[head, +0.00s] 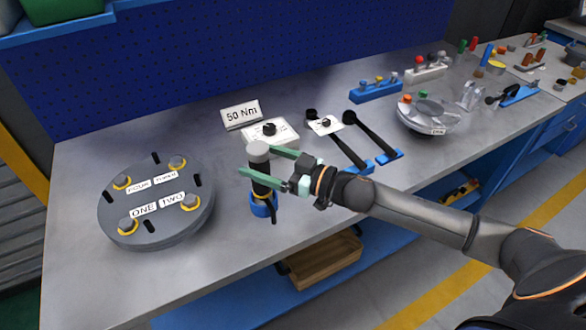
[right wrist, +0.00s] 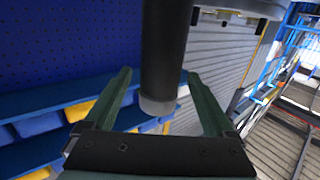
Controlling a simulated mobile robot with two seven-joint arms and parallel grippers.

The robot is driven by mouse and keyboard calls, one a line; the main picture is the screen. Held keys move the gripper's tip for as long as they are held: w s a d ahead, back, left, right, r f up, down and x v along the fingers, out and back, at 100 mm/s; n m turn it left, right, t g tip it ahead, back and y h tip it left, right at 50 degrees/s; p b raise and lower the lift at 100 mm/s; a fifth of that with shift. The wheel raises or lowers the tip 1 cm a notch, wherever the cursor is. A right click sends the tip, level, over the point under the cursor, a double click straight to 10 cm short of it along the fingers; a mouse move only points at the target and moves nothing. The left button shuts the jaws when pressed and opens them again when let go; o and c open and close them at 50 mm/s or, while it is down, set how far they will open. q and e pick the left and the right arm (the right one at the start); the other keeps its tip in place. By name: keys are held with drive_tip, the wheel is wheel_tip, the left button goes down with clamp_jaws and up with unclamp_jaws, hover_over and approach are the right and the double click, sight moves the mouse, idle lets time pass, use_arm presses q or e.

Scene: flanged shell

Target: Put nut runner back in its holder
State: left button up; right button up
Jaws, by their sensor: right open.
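The nut runner (head: 261,180) is a black upright cylinder with a light grey cap. It stands at the bench's front edge, with its lower end in a blue ring holder (head: 262,207). My right gripper (head: 256,161) is open, with its green fingers either side of the tool's upper part, just below the cap. In the right wrist view, the black body (right wrist: 164,50) with its grey end shows between the two spread fingers; whether either finger touches it I cannot tell. My left gripper is not in view.
A round grey flanged shell (head: 155,205) with yellow-ringed bolts lies to the left. Behind the tool are a "50 Nm" sign (head: 241,114) and a white box with a knob (head: 271,135). Black-handled tools (head: 372,135) lie to the right. Bare bench (head: 100,278) shows at front left.

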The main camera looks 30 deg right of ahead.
drive_tip(key=v, duration=1)
drive_tip(key=shift+b, duration=0.45)
drive_tip(key=shift+s+r, duration=0.1)
